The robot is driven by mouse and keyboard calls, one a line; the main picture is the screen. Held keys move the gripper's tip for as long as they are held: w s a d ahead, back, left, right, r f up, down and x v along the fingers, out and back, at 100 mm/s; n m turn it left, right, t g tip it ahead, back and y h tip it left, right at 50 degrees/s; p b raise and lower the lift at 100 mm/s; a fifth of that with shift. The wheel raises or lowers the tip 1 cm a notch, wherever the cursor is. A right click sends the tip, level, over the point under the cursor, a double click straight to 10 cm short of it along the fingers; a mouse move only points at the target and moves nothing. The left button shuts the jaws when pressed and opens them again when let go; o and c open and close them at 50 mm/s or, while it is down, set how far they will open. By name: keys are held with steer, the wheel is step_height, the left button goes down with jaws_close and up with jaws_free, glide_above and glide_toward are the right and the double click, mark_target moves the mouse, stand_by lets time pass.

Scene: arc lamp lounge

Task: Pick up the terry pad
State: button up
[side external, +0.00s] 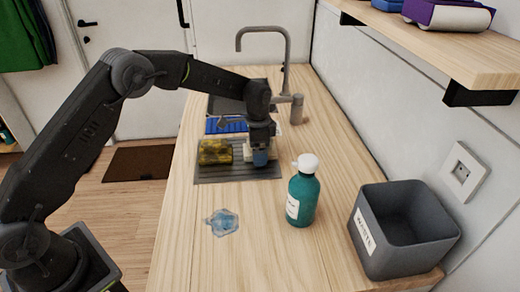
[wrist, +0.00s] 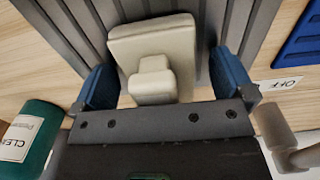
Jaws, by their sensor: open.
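A cream pad with a raised block-shaped grip (wrist: 155,45), which I take to be the terry pad, lies on the grey ribbed drainer (wrist: 70,22). In the side view the drainer (side external: 235,175) is on the wooden counter, and the pad is mostly hidden by my gripper (side external: 259,152). In the wrist view my gripper (wrist: 164,82) is open. Its blue fingers stand on either side of the pad's grip, with gaps visible. The pad's far end reaches beyond the fingertips.
A yellow sponge-like block (side external: 215,151) sits just left of my gripper. A tap (side external: 286,70) stands behind. The counter's front left is mostly clear.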

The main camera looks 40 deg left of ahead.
steer(key=shift+c, duration=0.2)
steer(key=c, duration=1)
steer(key=shift+r, duration=0.1)
steer(key=shift+r, duration=0.55)
step_height(320, 180, up, 3)
steer(key=shift+f, duration=0.2)
steer(key=s+a+r, duration=0.5)
steer(key=a+r, duration=0.2)
steer(key=a, duration=0.3)
steer(key=shift+a, duration=0.3)
